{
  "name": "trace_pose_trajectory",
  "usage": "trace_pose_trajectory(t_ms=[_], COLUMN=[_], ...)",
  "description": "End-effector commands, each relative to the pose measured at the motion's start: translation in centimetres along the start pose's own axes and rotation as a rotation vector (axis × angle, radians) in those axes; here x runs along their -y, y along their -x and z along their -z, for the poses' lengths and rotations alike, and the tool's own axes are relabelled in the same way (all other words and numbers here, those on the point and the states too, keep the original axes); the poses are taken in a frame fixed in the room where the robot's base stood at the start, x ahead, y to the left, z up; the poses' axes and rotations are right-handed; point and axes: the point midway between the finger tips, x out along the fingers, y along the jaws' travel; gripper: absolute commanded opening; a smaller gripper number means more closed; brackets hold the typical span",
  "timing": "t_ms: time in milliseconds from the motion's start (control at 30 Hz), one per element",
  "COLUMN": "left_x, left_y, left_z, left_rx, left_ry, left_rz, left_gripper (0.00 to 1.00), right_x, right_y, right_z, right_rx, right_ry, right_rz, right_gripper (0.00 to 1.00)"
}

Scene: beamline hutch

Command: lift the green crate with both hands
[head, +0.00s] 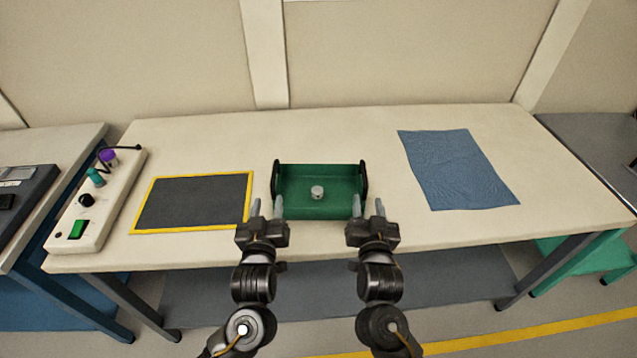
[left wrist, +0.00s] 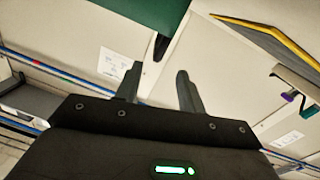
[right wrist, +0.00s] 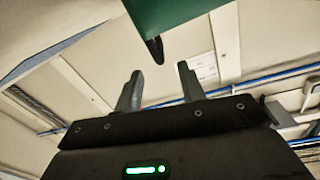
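The green crate (head: 320,210) sits on the pale table, with a black handle on its left side (head: 275,178) and one on its right side (head: 364,180). A small light grey cylinder (head: 317,192) is inside it. My left gripper (head: 266,207) is open at the crate's near left corner; the crate also shows at the top of the left wrist view (left wrist: 175,22). My right gripper (head: 368,208) is open at the near right corner; the crate also shows in the right wrist view (right wrist: 170,12). In both wrist views a black handle end appears just beyond the open fingers, with nothing between them.
A dark mat with a yellow border (head: 195,203) lies left of the crate. A control box (head: 92,205) with knobs and a green button stands at the table's left end. A blue cloth (head: 458,168) lies to the right. The table behind the crate is clear.

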Motion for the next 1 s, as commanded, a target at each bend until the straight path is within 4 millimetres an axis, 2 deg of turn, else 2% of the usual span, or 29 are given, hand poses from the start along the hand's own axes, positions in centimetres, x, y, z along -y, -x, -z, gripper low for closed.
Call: trace_pose_trajectory(t_ms=[233,367,467,800,1000], left_x=[-0.4,-0.3,-0.3,-0.2,-0.2], left_y=[-0.1,-0.7,-1.9,-7.7,-10.0], left_z=[-0.1,-0.1,-0.1,0.0,-0.1], left_rx=[0.002,0.001,0.001,-0.001,0.0], left_ry=[0.0,-0.001,-0.003,-0.003,-0.002], left_rz=[-0.007,-0.006,-0.005,-0.003,-0.003], left_gripper=[0.39,0.39,0.39,0.39,0.39], right_x=[-0.4,-0.3,-0.2,-0.2,-0.2], right_y=[0.1,-0.6,-1.8,-7.6,-9.9], right_z=[0.0,0.1,0.1,0.1,0.0], right_rx=[-0.001,-0.002,-0.002,-0.001,-0.001], right_ry=[0.001,0.001,0.003,0.004,0.001], right_rz=[-0.006,-0.005,-0.003,-0.003,-0.003], right_gripper=[0.4,0.4,0.4,0.4,0.4])
